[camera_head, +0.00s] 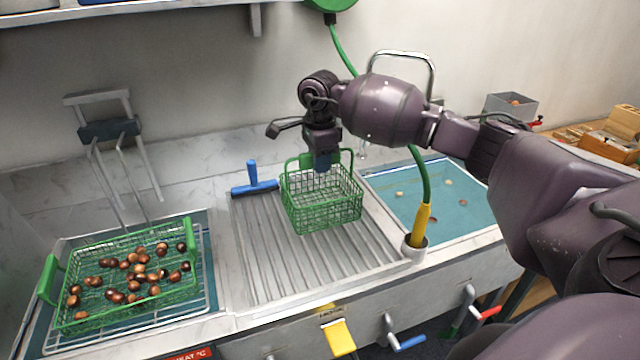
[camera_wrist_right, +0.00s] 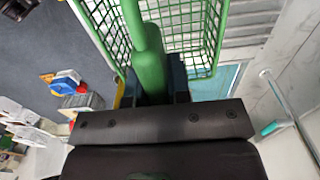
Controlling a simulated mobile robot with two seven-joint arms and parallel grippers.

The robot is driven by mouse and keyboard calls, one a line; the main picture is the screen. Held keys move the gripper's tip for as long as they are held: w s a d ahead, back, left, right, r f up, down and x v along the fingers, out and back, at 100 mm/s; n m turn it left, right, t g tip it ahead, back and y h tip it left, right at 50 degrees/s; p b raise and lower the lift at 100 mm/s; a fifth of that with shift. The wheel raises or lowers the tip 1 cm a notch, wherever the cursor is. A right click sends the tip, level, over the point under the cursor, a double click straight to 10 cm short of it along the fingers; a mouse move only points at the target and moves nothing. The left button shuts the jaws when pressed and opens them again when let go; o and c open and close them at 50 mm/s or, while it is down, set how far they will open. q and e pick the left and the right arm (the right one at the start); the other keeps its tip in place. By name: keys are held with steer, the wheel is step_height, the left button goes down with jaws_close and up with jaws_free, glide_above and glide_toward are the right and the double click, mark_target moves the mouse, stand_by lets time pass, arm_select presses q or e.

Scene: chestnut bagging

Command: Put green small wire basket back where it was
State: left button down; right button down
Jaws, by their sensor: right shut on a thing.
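The small green wire basket (camera_head: 322,205) is over the ribbed drainboard (camera_head: 262,250) in the middle of the counter, and it looks empty. I cannot tell whether its bottom touches the ribs. My right gripper (camera_head: 322,162) is above the basket's far side and shut on its green handle. In the right wrist view the thick green handle (camera_wrist_right: 148,55) runs between the fingers, with the basket's mesh (camera_wrist_right: 190,30) beyond. My left gripper is not in view.
A larger green wire basket (camera_head: 62,302) with several chestnuts sits over the left basin. A blue squeegee (camera_head: 254,182) lies left of the small basket. The right basin (camera_head: 445,185) holds water and a few floating bits. A yellow-handled sprayer (camera_head: 419,225) stands between drainboard and basin.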

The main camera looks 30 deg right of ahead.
step_height(320, 180, down, 6)
steer(key=shift+f, duration=0.25)
stand_by(0.4)
steer(key=shift+f, duration=0.15)
steer(key=c, duration=1.1)
jaws_free()
steer(key=shift+r, duration=0.2)
step_height(320, 180, up, 12)
steer(key=shift+f, duration=0.1)
